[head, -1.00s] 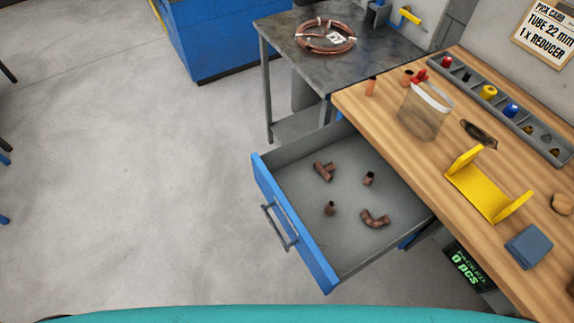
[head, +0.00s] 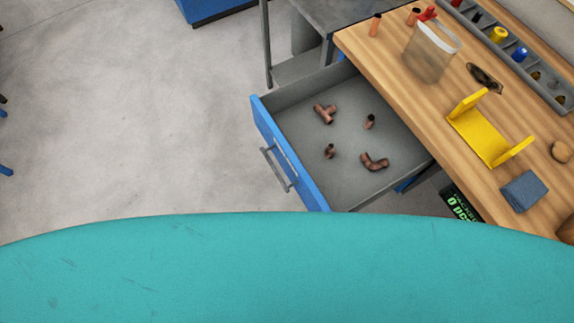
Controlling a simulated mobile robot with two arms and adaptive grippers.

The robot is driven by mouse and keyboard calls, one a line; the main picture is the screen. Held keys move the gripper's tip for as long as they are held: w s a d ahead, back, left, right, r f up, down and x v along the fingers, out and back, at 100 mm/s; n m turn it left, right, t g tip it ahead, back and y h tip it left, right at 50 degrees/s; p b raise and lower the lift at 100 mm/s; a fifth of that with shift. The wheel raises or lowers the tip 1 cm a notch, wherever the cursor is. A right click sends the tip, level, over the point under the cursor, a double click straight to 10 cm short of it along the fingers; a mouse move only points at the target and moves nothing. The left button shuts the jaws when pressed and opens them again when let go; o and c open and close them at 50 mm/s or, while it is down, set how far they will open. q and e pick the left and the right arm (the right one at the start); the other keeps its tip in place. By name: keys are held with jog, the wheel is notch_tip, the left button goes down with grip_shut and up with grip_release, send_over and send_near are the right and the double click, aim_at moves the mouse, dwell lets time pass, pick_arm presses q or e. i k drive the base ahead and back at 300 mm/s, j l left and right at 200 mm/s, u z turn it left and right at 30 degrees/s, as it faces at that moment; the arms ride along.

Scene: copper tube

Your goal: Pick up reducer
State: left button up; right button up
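An open drawer (head: 290,167) with a blue front holds several copper fittings. Two are small and short: one (head: 369,121) on the right side of the drawer, the other (head: 330,151) nearer the blue front. One of these may be the reducer, but they are too small to tell which. A copper tee (head: 325,113) lies toward the back left and a copper elbow (head: 375,162) toward the right. Neither of my grippers is in view.
The wooden workbench (head: 400,65) stands right of the drawer, with a clear container (head: 431,52), a yellow holder (head: 478,135), a blue block (head: 525,191) and a grey parts rail (head: 545,90) on it. Grey floor (head: 130,120) is open at left.

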aim_at(329, 151)
jog(key=j+z, duration=0.1)
jog(key=z, duration=0.35)
jog(key=i+j+z, duration=0.1)
jog(key=z, duration=0.3)
jog(key=j+z, duration=0.15)
jog(key=z, duration=0.3)
jog(key=j+z, duration=0.1)
jog(key=z, duration=0.35)
jog(key=j+z, duration=0.2)
jog(key=j, duration=0.25)
jog(key=k+j+z, duration=0.2)
jog(key=j, duration=0.2)
jog(key=j+z, duration=0.2)
jog(key=j, duration=0.2)
jog(key=k+j+z, duration=0.25)
jog(key=j, duration=0.15)
jog(key=k+j, duration=0.1)
jog(key=j, duration=0.25)
jog(key=k+j, duration=0.15)
jog(key=j, duration=0.2)
jog(key=i+l, duration=0.3)
jog(key=i, duration=0.1)
